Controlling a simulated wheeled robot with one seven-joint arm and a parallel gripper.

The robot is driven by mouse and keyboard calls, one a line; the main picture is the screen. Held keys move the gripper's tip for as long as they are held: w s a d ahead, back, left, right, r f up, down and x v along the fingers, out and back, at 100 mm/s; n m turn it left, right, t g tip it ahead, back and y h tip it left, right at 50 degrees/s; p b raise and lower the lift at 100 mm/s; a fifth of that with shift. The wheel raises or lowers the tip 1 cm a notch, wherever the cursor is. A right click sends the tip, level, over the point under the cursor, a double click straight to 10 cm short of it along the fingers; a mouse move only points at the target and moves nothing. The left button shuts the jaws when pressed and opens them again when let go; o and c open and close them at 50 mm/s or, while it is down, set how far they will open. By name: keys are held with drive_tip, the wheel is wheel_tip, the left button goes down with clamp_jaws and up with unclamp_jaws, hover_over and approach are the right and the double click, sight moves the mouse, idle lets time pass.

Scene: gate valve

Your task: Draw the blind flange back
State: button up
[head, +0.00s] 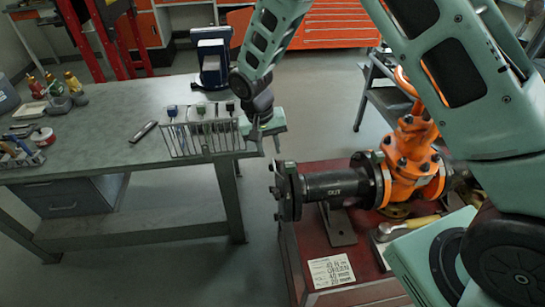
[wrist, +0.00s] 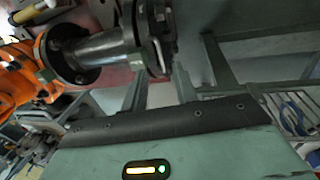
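The blind flange (head: 284,191) is a dark, bolted disc at the left end of the black pipe spool (head: 338,186), which runs to the orange gate valve (head: 408,165). In the wrist view the flange end (wrist: 160,38) is at top centre, just past my fingers. My gripper (head: 276,147) is above the flange, beside the workbench edge, and holds nothing. In the wrist view its two grey fingers (wrist: 160,86) stand apart with a gap between them. Whether a finger touches the flange I cannot tell. The flange's outer face is mostly hidden.
The workbench (head: 100,115) stands at left, with a wire rack (head: 203,135) on its near-right edge and a blue vise (head: 212,62) behind. The valve sits on a red stand (head: 330,235) with a label card (head: 331,271). Floor is free between bench and stand.

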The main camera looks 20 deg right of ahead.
drive_tip(key=f, duration=0.3)
drive_tip(key=d+f+p, duration=0.1)
drive_tip(key=f, duration=0.1)
drive_tip(key=shift+s+f, duration=0.1)
drive_tip(key=shift+f, duration=0.3)
drive_tip(key=shift+c, duration=0.3)
clamp_jaws()
